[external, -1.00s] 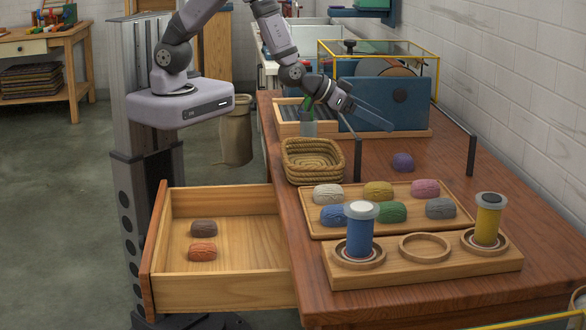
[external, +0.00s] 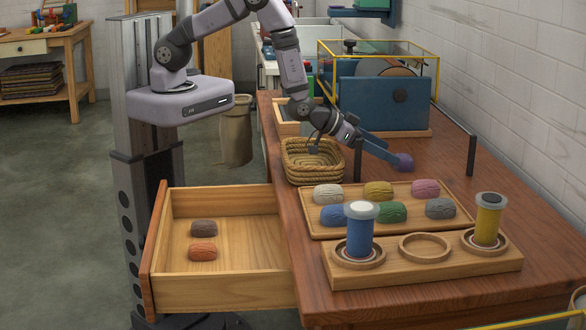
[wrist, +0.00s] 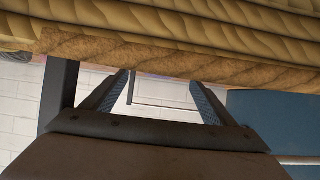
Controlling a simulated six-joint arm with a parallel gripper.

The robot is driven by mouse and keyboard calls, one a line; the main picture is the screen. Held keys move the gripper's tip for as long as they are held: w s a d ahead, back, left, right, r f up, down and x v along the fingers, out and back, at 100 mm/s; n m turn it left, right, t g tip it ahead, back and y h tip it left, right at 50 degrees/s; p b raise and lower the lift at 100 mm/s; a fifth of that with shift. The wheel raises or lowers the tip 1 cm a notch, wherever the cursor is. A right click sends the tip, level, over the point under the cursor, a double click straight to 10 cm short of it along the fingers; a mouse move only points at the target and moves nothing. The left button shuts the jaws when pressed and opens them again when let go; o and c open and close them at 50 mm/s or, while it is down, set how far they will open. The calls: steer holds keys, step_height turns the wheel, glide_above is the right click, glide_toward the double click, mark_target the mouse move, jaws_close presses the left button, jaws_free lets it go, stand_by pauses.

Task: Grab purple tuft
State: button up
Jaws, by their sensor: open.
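The purple tuft (external: 405,161) lies on the wooden table to the right of the basket and behind the tray of tufts. My gripper (external: 390,157) reaches across to it from the left, low over the table, with its fingertips at the tuft's left side. Whether they touch it, I cannot tell. In the wrist view my gripper (wrist: 158,85) is open, its two fingers apart with nothing visible held between them. I cannot make out the purple tuft clearly in the wrist view; the woven basket rim (wrist: 150,52) covers the upper part.
The rope basket (external: 300,174) stands under my wrist. A tray (external: 318,228) of several coloured tufts and a wooden holder (external: 420,271) with blue and yellow spools are nearer. A blue machine (external: 385,103) stands behind; dark posts (external: 471,155) rise nearby.

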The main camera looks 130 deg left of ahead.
mark_target(398, 155)
steer(key=shift+p+x, duration=0.45)
steer(key=shift+x, duration=2.1)
steer(key=c, duration=1.1)
